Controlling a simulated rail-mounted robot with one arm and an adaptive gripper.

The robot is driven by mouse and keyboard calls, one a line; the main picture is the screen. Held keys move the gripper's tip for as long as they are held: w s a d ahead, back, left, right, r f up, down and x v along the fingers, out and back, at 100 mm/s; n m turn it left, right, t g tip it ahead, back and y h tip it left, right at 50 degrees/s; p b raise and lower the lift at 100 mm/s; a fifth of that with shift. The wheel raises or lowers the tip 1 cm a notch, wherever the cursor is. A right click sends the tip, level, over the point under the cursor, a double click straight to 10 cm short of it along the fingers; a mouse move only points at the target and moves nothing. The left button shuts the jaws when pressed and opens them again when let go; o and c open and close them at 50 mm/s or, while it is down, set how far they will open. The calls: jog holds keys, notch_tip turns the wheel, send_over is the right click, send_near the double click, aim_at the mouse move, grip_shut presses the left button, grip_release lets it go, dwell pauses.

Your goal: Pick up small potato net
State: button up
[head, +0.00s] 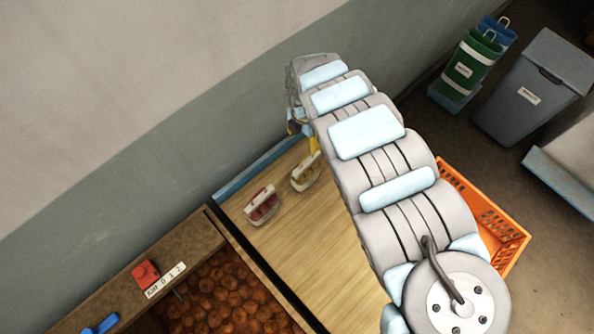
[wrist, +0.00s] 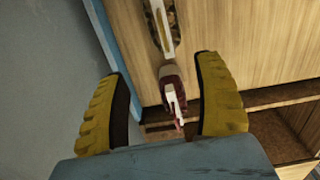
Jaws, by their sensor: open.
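A small net with yellowish-tan contents (head: 304,180) and a white top strip lies on the wooden table near its back edge; it looks like the potato net. In the wrist view this net (wrist: 157,28) is at the top, beyond the fingertips and partly cut off by the frame edge. My gripper (head: 310,146) is mostly hidden by my arm in the head view, with a bit of yellow finger showing just behind the tan net. In the wrist view my gripper (wrist: 160,66) has its two yellow fingers spread apart, with nothing held between them.
A net with dark red contents (head: 263,208) lies left of the tan one; it shows between the fingers in the wrist view (wrist: 172,92). A wall (head: 150,160) runs behind the table (head: 310,240). An orange crate (head: 497,225) stands right, a potato-like heap (head: 220,300) front left.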

jog(key=b, duration=0.3)
send_over(306, 162)
jog(key=a, duration=0.1)
notch_tip(306, 162, down, 4)
jog(key=f, duration=0.1)
notch_tip(306, 162, down, 6)
jog(key=shift+s+r, duration=0.1)
jog(key=shift+r, duration=0.1)
jog(key=shift+d+f, duration=0.25)
jog(key=shift+f, duration=0.75)
jog(key=shift+d+f, duration=0.2)
jog(key=shift+f, duration=0.75)
jog(key=shift+d+f, duration=0.15)
jog(key=shift+f, duration=1.15)
grip_shut()
